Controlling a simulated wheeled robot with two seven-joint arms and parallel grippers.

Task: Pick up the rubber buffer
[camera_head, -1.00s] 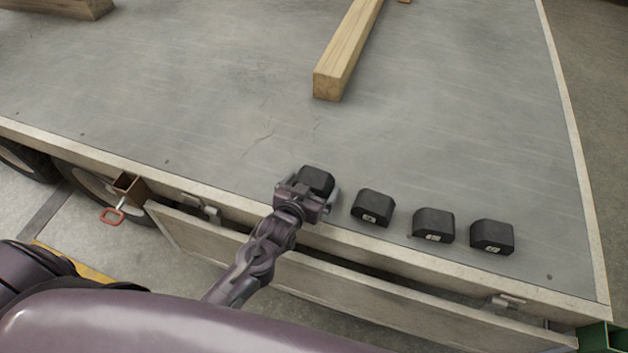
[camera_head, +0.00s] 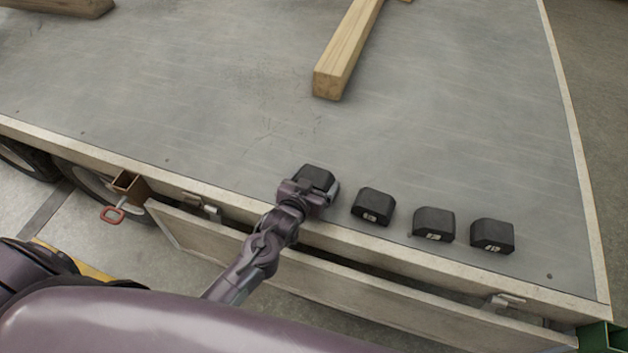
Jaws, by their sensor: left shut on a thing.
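Several black rubber buffers stand in a row along the near edge of the grey trailer deck (camera_head: 220,95). The leftmost rubber buffer (camera_head: 317,174) is between the fingers of my left gripper (camera_head: 319,185), which is shut on it. The gripper covers its near side, and I cannot see a gap between it and the deck. To its right stand a second buffer (camera_head: 373,206), a third buffer (camera_head: 433,224) and a fourth buffer (camera_head: 492,235), each with a small white label on its near face. My right gripper is not in view.
A wooden beam (camera_head: 346,55) lies on the deck behind the buffers, and another timber (camera_head: 60,8) lies at the far left. A lowered side board (camera_head: 350,290) with latches runs along the near edge. The middle of the deck is clear.

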